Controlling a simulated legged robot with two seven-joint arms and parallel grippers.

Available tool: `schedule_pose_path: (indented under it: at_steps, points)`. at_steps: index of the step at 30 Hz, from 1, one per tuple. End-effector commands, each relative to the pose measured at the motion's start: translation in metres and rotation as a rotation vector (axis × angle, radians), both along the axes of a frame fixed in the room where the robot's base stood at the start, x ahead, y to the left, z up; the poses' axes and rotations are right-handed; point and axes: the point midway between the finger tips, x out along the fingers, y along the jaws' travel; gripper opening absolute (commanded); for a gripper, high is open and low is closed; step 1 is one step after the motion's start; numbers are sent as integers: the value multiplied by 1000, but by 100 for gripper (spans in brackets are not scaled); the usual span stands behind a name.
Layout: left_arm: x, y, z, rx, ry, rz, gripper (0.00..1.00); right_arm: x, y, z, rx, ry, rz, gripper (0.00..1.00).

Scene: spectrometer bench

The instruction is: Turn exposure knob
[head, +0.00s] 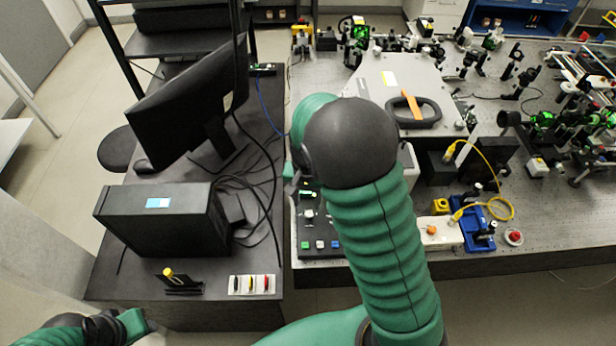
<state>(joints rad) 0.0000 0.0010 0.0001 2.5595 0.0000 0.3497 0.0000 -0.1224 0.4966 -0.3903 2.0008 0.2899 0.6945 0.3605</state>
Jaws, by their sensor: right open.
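A black control box (320,238) sits at the near left corner of the optical bench. It has a row of small coloured buttons on its front and a small pale round knob (308,213) higher up. I cannot read any label, so I cannot tell whether this is the exposure knob. My right arm rises across the middle and covers part of the box. My right gripper (301,178) is mostly hidden behind the dark arm joint, just above the box, and is open. I cannot see whether it touches anything.
A monitor (192,105) and a black computer case (160,222) stand on the dark desk at left, with loose cables. A large grey instrument cover (372,78) with a black handle lies behind my arm. Optics and a yellow cable (497,207) crowd the bench at right.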

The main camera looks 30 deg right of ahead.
Motion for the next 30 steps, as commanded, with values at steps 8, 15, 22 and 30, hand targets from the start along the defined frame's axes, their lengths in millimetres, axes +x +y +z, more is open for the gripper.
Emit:
schedule_pose_path:
  at_steps: [8, 15, 22, 30]
  points:
    - [0, 0, 0, 0, 0, 0, 36, 0, -1, 87, -7, -33, -1, 41]
    - [0, 0, 0, 0, 0, 0, 36, 0, -2, 125, -11, -35, -4, 41]
    - [0, 0, 0, 0, 0, 0, 36, -1, -3, 129, -12, -36, -5, 41]
    - [0, 0, 0, 0, 0, 0, 36, -1, -2, 127, -11, -38, 2, 41]
